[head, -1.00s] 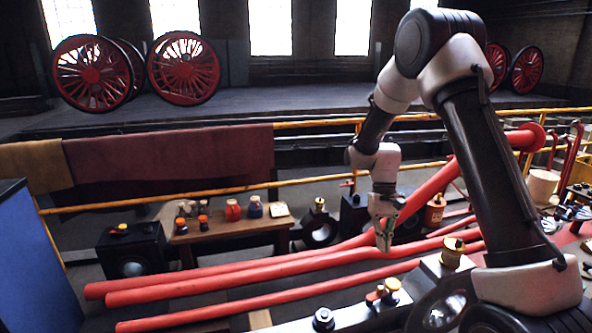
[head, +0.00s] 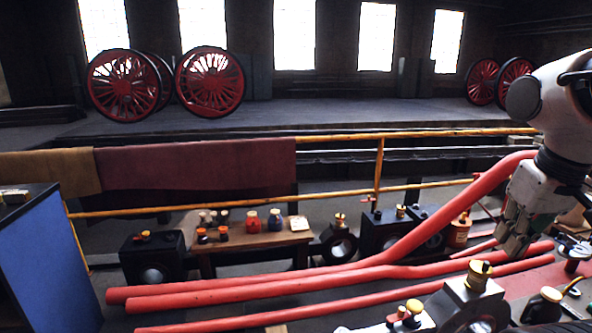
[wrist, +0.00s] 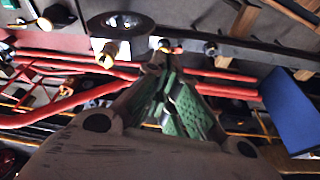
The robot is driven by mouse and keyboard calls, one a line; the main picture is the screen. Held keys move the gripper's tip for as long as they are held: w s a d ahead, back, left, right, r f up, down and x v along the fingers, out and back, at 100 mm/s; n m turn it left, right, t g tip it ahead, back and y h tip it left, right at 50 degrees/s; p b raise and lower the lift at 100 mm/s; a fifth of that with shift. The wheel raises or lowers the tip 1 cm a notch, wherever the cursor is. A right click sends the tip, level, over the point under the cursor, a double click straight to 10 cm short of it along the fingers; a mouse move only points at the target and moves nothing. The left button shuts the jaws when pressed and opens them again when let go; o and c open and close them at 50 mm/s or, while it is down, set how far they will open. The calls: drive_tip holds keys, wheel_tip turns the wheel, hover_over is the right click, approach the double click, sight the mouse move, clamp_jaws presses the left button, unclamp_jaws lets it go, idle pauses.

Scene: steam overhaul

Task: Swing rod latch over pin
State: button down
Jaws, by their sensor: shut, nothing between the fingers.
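Several long red rods (head: 300,282) lie side by side across the lower part of the head view; one bends up to the right behind my arm. They also show in the wrist view (wrist: 70,57). I cannot single out the rod latch or its pin in either view. My gripper (head: 513,250) hangs at the right of the head view, pointing down, in front of the rods' right ends. In the wrist view its green-padded fingers (wrist: 168,88) are together with nothing between them. My arm and gripper hide part of the right side.
Behind the rods are a small wooden table (head: 250,242) with jars and a yellow railing (head: 330,198). A blue cabinet (head: 45,265) stands at the left.

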wheel_tip(320, 180, up, 2)
drive_tip(key=t, duration=0.1)
drive_tip(key=n+g, duration=0.1)
drive_tip(key=g, duration=0.5)
hover_over(399, 314)
drive_tip(key=s+d, duration=0.4)
wheel_tip(399, 314, down, 13)
drive_tip(key=w+a+f+g, duration=0.1)
drive_tip(key=w+a+f, duration=0.3)
drive_tip(key=w+f, duration=1)
drive_tip(key=s+f, duration=0.5)
drive_tip(key=f, duration=0.3)
drive_tip(key=shift+d+f, duration=0.2)
drive_tip(key=shift+f, duration=0.1)
drive_tip(key=shift+s, duration=0.1)
drive_tip(key=shift+s+d+m, duration=0.3)
drive_tip(key=shift+s+m, duration=0.3)
drive_tip(key=shift+s, duration=0.05)
